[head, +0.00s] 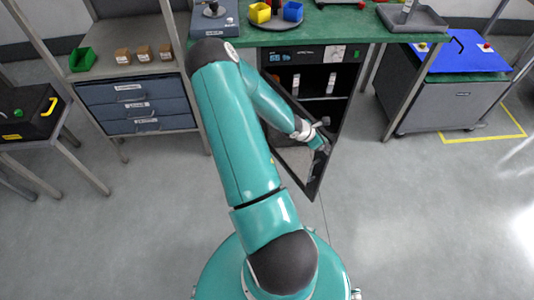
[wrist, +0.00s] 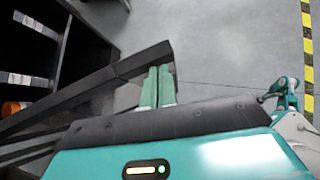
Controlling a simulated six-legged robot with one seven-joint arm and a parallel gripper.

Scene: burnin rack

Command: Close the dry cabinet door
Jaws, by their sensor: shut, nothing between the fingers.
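The dry cabinet (head: 348,78) is a black box under the green bench, with a lit display on its top strip. Its black-framed glass door (head: 314,186) stands open, swung out toward me from the left side of the cabinet. My gripper (head: 325,148) is at the free edge of the door, near its upper corner. In the wrist view, the pale green fingers of my gripper (wrist: 157,86) are together and empty, beside the end of the dark door frame (wrist: 95,88). I cannot tell whether they touch it. My arm hides part of the door and cabinet front.
White containers (head: 331,83) stand on the cabinet's shelf. A bench leg (head: 410,95) stands right of the cabinet. Floor around the door is clear.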

